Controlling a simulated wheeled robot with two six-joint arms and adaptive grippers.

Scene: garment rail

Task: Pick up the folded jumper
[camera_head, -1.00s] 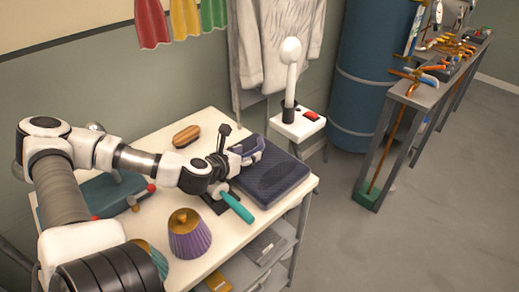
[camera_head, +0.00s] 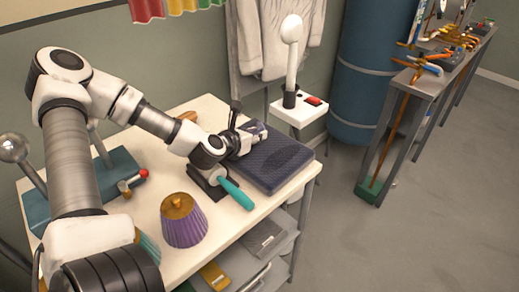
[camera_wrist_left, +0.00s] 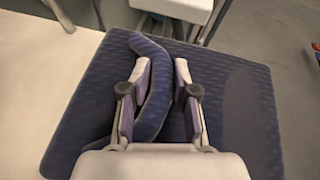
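The folded jumper (camera_head: 277,167) is dark blue-purple and lies flat on the white table's right end. It fills most of the left wrist view (camera_wrist_left: 240,100). A raised, curved band of the same dark fabric (camera_wrist_left: 157,88) stands up from it. My left gripper (camera_head: 257,131) is low over the jumper's far left part. In the left wrist view its two fingers (camera_wrist_left: 160,88) straddle the band. The fingertips' depth against the fabric is hard to tell. My right gripper is not in view.
On the table (camera_head: 160,205) are a purple ribbed object with a gold top (camera_head: 183,222), a teal-handled tool (camera_head: 236,194) on a dark base, and a teal box (camera_head: 125,163). Open floor lies right.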

